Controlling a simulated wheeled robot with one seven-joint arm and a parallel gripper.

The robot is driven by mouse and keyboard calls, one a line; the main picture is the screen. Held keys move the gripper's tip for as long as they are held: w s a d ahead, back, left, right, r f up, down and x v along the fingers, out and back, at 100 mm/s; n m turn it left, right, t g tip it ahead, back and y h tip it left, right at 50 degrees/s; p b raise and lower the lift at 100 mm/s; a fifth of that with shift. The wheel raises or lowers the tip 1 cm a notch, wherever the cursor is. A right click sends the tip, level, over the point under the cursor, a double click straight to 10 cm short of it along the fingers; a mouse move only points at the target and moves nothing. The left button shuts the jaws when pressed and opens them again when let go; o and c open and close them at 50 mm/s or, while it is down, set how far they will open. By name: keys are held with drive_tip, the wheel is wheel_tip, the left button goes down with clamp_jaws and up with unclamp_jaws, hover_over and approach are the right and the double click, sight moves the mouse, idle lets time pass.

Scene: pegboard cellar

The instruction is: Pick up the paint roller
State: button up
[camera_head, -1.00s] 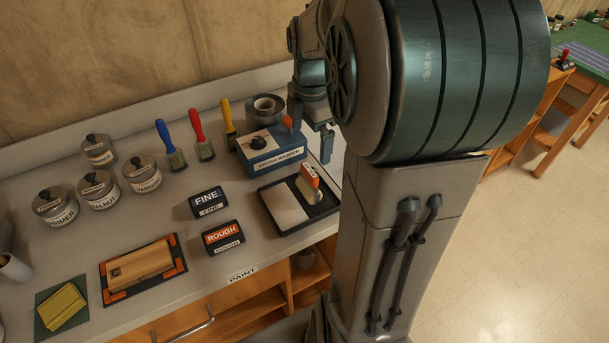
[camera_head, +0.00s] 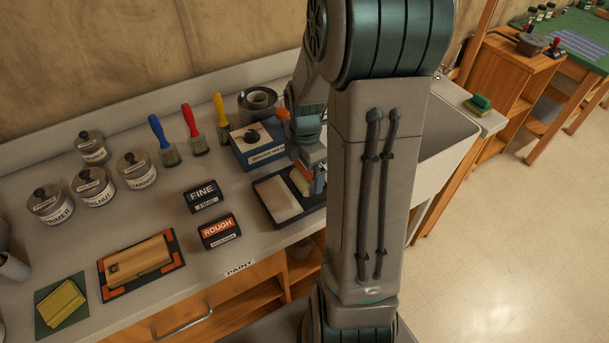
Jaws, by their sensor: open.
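The paint roller (camera_head: 301,182) lies in the right part of the black paint tray (camera_head: 272,208) on the bench, with its pale sleeve showing. My gripper (camera_head: 311,182) is open and down at the roller, with one finger visible at its right side. My arm hides part of the roller and its handle. I cannot tell whether the fingers touch it.
A blue-and-white box (camera_head: 257,147) stands just behind the tray. FINE (camera_head: 202,196) and ROUGH (camera_head: 218,230) sanding blocks sit to the left. Several brushes (camera_head: 192,135) and labelled tins (camera_head: 92,187) stand farther left. A white sink (camera_head: 445,140) is right of my arm.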

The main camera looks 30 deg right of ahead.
drive_tip(key=shift+f, duration=0.15)
drive_tip(key=c, duration=1)
drive_tip(key=shift+o, duration=0.2)
drive_tip(key=shift+r, duration=0.55)
wheel_tip(320, 180, up, 3)
drive_tip(key=shift+w+f+b, duration=0.1)
drive_tip(key=shift+b, duration=0.2)
drive_tip(key=s+d+r+b, duration=0.1)
drive_tip(key=s+r, duration=0.6)
drive_tip(key=s, duration=0.4)
drive_tip(key=shift+s+d, duration=0.2)
drive_tip(key=shift+s, duration=0.2)
drive_tip(key=shift+r, duration=0.1)
drive_tip(key=shift+o, duration=0.7)
